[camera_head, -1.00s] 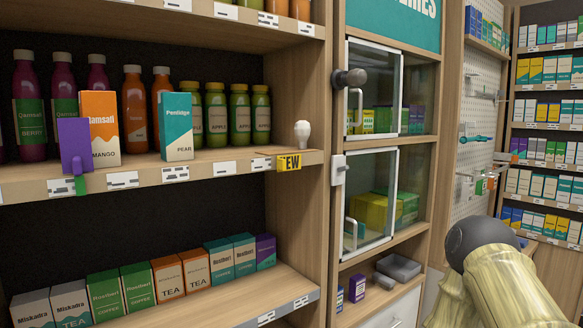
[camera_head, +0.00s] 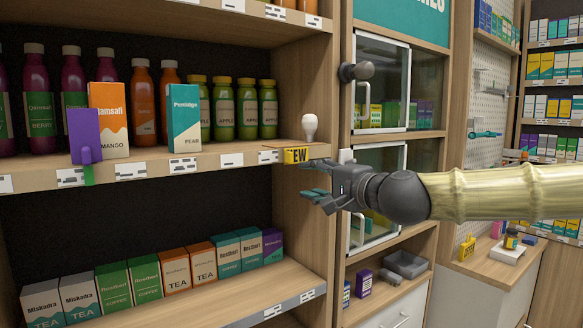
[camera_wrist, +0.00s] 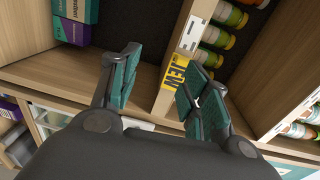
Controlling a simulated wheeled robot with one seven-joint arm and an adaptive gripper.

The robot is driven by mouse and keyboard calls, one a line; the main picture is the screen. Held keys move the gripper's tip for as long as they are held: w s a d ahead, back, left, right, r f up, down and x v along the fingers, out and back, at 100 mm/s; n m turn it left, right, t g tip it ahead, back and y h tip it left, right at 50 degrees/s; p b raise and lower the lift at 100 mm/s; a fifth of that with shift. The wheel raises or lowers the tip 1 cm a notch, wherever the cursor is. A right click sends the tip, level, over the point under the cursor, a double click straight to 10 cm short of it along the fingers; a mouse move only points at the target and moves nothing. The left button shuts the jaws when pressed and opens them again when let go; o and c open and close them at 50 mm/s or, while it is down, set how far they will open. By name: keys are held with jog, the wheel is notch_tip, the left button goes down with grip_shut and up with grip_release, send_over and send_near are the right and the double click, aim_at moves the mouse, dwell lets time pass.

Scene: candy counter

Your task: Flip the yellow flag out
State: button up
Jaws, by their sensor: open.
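The yellow flag (camera_head: 296,155), with dark letters "EW" showing, sits at the right end of the shelf's front edge in the head view. It also shows in the wrist view (camera_wrist: 175,74), reading "EW" sideways, between my gripper's two fingers and nearer the right one. My gripper (camera_head: 312,193) is open and empty, just below and in front of the flag in the head view. In the wrist view the spread teal finger pads (camera_wrist: 160,95) lie on either side of the shelf edge. I cannot tell whether a finger touches the flag.
A white knob-topped piece (camera_head: 310,127) stands on the shelf above the flag. Glass cabinet doors with handles (camera_head: 376,190) are behind my arm. Bottles and cartons (camera_head: 184,118) fill the upper shelf; a purple tag (camera_head: 84,137) hangs at its left. Tea and coffee boxes (camera_head: 175,270) line the lower shelf.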

aim_at(293, 158)
jog(key=shift+t, duration=0.3)
jog(key=shift+w+a+r+p, duration=0.6)
jog(key=shift+w+a, duration=0.35)
jog(key=shift+w, duration=0.4)
jog(key=shift+w+a+r+p, duration=0.65)
jog(key=shift+w+a, duration=0.25)
jog(key=shift+w, duration=0.5)
jog(key=shift+w+a+r+p, duration=0.6)
jog(key=shift+w+a, duration=0.35)
jog(key=shift+w, duration=0.4)
jog(key=shift+d, duration=0.1)
grip_shut()
